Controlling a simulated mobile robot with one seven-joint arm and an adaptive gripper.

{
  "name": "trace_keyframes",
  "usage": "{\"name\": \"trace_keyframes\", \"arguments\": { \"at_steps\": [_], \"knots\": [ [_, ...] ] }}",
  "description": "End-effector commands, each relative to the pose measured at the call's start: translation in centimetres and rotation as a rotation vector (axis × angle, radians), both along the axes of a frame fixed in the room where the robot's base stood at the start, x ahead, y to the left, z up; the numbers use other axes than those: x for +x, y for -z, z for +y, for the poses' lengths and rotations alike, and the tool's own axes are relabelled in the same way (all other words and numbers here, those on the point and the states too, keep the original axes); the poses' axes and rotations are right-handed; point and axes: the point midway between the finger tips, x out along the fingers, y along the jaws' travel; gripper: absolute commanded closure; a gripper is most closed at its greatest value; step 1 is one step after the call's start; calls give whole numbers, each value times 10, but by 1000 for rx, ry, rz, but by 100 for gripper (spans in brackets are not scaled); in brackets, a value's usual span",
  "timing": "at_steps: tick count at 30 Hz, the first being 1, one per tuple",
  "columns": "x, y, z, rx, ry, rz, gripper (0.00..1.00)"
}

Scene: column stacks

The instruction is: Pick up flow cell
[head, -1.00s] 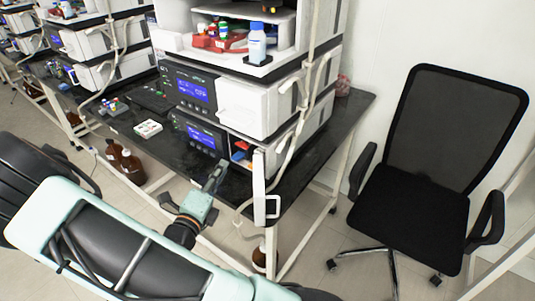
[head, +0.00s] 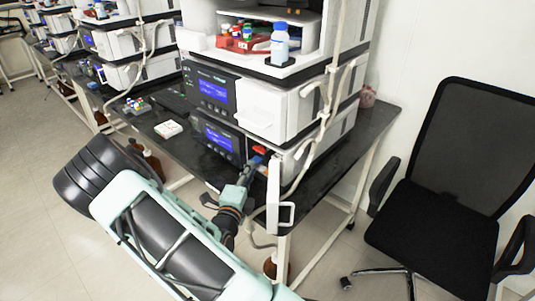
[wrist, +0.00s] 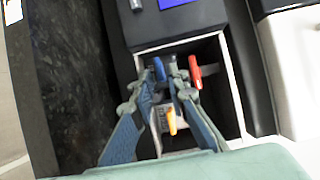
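The open compartment (wrist: 228,95) in the lower instrument holds small blue (wrist: 158,68), red (wrist: 195,72) and orange (wrist: 171,121) parts. I cannot tell which of them is the flow cell. My gripper (wrist: 166,72) reaches into this compartment, its fingertips a little apart. The blue part is at the left fingertip, the red one just right of the right finger, and the orange one between the fingers, nearer the wrist. I see nothing clearly clamped. In the head view my gripper (head: 251,168) is at the compartment, below the red part (head: 259,150); the fingertips are small there.
The instrument stack (head: 265,110) stands on a black bench (head: 335,150). A small white tray (head: 168,129) lies on the bench. An office chair (head: 440,205) stands at the right.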

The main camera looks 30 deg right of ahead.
Motion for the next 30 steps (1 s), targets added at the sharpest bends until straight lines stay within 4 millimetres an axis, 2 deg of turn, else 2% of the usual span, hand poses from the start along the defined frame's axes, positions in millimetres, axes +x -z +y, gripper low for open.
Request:
{"name": "trace_keyframes", "arguments": {
  "at_steps": [3, 7, 13, 17, 30],
  "knots": [
    [12, 1, -11, 1, 2, -1, 86],
    [18, 1, -17, 0, 0, 1, 86],
    [18, 0, -16, 0, 0, 1, 86],
    [18, 0, -16, 1, 0, 1, 100],
    [18, 0, -16, -1, 0, -1, 100]
  ]
}}
